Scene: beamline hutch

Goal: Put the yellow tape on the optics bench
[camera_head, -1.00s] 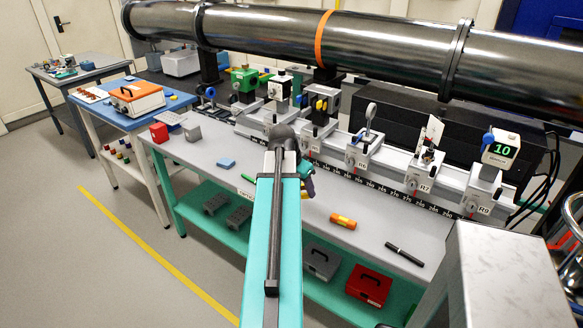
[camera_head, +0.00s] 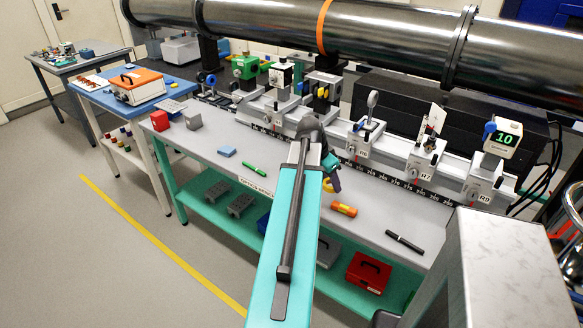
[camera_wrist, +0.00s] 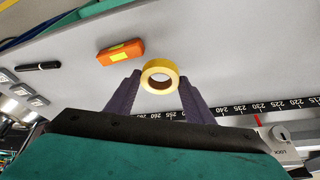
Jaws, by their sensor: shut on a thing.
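The yellow tape (camera_wrist: 160,77) is a ring held between the two dark fingertips of my gripper (camera_wrist: 158,84) in the wrist view. In the head view a bit of the yellow tape (camera_head: 328,186) shows beside my gripper (camera_head: 333,181), partly hidden by my arm. The optics bench (camera_head: 285,160) is the light grey top with a label on its front edge. The tape is over this top, near the middle of the bench. I cannot tell whether it touches the surface.
An orange block (camera_head: 344,209) with a yellow patch lies close right of my gripper, and a black marker (camera_head: 404,242) lies further right. A green pen (camera_head: 254,170) and blue block (camera_head: 226,151) lie left. A rail with optics mounts (camera_head: 420,160) runs along the back.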

